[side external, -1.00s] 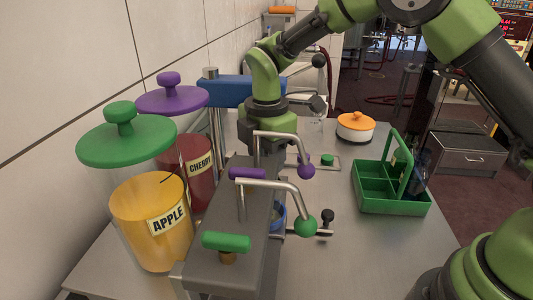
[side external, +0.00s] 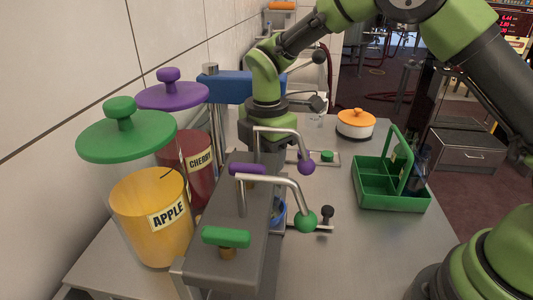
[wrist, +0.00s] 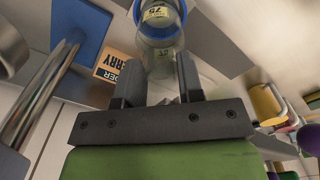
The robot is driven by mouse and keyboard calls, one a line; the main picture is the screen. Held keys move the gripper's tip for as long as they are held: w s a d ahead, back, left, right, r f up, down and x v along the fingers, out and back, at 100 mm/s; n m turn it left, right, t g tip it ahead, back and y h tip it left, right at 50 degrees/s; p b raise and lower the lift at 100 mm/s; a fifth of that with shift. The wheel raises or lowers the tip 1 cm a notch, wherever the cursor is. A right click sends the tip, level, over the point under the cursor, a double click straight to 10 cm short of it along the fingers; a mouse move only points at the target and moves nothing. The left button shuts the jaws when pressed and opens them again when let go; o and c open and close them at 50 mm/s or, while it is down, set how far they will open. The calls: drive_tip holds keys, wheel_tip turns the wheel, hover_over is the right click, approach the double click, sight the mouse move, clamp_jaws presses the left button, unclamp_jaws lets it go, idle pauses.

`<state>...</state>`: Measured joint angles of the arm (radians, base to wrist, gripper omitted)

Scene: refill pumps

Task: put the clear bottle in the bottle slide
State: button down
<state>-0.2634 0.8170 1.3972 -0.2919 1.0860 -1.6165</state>
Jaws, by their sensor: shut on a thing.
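The clear bottle (wrist: 160,52) is between the two fingers of my gripper (wrist: 160,85) in the wrist view. It has a yellow label and a blue band around it near the top of the picture; I cannot tell whether the band is part of the bottle. My gripper is shut on the bottle. A blue ring (side external: 280,214) shows partly under the green-knobbed spout. A slide plate with a black knob (side external: 327,214) sits beside it, and another has a green knob (side external: 327,157).
Bent spouts with purple (side external: 306,167) and green (side external: 306,221) balls reach over the slides. An orange-lidded pot (side external: 355,127) stands behind.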

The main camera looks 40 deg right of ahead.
drive_tip(key=shift+f, duration=0.2)
drive_tip(key=c, duration=0.7)
unclamp_jaws()
drive_tip(key=shift+r, duration=4.5)
